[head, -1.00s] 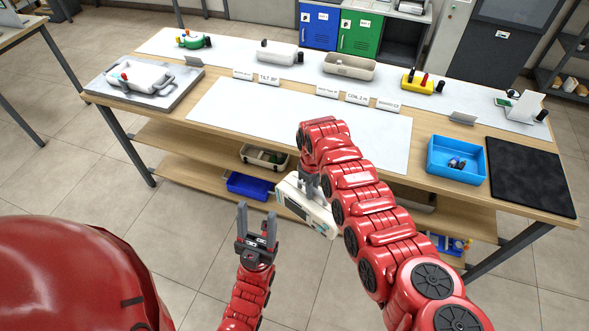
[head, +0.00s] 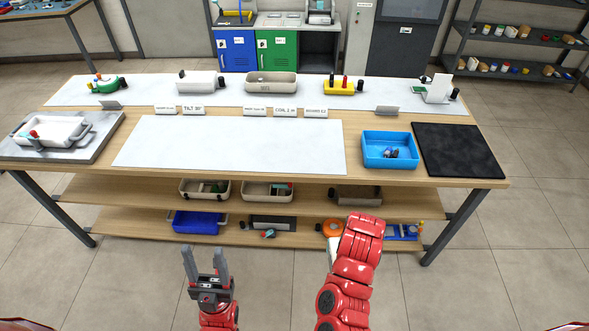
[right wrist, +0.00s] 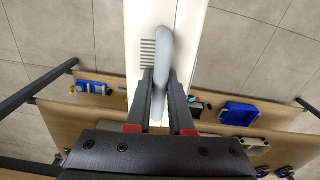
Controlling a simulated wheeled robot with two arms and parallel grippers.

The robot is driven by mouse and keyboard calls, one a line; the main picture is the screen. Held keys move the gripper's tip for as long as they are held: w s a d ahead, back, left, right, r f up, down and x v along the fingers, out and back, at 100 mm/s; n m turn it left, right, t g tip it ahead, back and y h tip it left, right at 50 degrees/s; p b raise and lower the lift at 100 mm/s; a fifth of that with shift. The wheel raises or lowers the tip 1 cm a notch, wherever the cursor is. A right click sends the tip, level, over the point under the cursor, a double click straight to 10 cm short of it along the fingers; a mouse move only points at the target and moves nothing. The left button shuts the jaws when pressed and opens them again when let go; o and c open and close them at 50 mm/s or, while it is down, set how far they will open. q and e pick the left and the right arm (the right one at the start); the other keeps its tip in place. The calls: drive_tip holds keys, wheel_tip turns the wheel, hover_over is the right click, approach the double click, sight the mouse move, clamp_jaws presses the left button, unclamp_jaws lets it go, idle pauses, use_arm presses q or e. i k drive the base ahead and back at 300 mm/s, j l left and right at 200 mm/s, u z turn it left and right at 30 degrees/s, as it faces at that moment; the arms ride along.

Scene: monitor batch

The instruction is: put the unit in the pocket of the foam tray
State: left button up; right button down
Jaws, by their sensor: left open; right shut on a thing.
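The unit is a white case with a grey handle. In the right wrist view the white case (right wrist: 190,40) fills the upper middle, and my right gripper (right wrist: 159,82) is shut on its handle (right wrist: 163,48). In the head view only a pale sliver of the unit (head: 333,252) shows beside my right arm, in front of the bench; my right gripper is hidden there. My left gripper (head: 206,266) is open and empty, low in front of the bench. I cannot pick out a foam tray with a pocket for certain; a dark square slab (head: 458,150) lies at the bench's right end.
The workbench (head: 380,175) carries a bare pale mat (head: 230,146) in the middle and a blue bin (head: 390,134). A grey board (head: 85,150) with a white handled tray lies at the left. Labelled devices line the back. Shelves below hold several bins. The floor in front is clear.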

sight(53, 133)
drive_tip(key=j+u, duration=0.1)
drive_tip(key=j, duration=0.35)
drive_tip(key=i+j+u, duration=0.1)
drive_tip(key=j, duration=0.35)
drive_tip(key=i+j+u, duration=0.1)
drive_tip(key=j, duration=0.35)
drive_tip(key=i+j+u, duration=0.1)
drive_tip(key=j, duration=0.3)
